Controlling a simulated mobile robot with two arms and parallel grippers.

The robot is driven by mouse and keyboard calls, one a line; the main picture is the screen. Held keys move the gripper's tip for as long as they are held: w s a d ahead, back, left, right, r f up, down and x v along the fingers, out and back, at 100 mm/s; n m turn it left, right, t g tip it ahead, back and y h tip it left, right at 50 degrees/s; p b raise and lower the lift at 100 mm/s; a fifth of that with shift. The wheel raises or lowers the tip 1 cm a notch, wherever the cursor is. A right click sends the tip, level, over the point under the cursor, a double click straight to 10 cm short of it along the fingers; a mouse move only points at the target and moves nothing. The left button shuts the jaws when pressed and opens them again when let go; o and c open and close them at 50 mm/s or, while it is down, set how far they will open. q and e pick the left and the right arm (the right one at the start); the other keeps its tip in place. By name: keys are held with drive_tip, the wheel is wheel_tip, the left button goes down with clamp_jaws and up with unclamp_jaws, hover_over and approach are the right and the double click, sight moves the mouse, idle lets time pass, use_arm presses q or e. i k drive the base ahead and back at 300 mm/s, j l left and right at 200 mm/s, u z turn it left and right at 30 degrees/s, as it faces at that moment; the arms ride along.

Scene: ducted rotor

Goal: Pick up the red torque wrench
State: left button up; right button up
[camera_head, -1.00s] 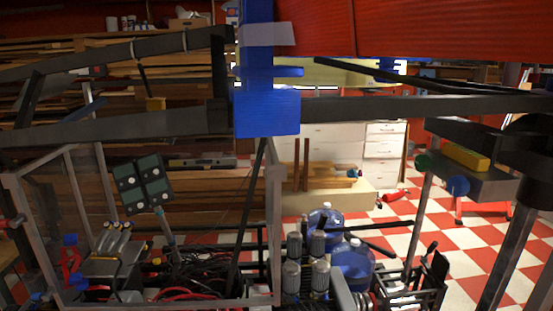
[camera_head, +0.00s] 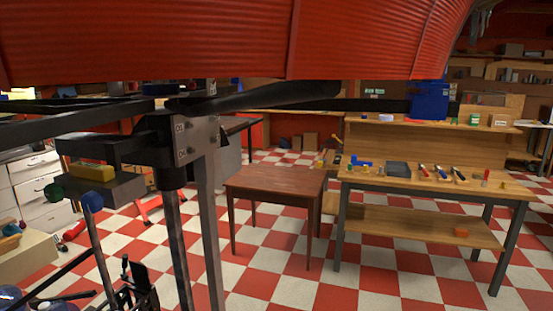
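A small red-handled tool (camera_head: 424,170) lies on top of the wooden workbench (camera_head: 400,182) at the right. It is too small and far off to tell surely whether it is the red torque wrench. Similar slim tools with coloured handles (camera_head: 459,174) lie to its right. A small red object (camera_head: 73,231) also lies on the checkered floor at the left, and I cannot tell what it is. Neither of my grippers shows in the view.
A brown wooden table (camera_head: 277,182) stands left of the workbench. A dark metal frame with posts (camera_head: 208,215) rises in the left foreground. A large red ribbed duct (camera_head: 230,45) hangs across the top. Checkered floor (camera_head: 375,285) is open in front of the table and bench.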

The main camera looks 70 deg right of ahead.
sight(423, 171)
drive_tip(key=z, duration=3.2)
drive_tip(key=u, duration=1.5)
drive_tip(key=z, duration=1.5)
drive_tip(key=i+l+z, duration=0.1)
drive_tip(key=i, duration=0.25)
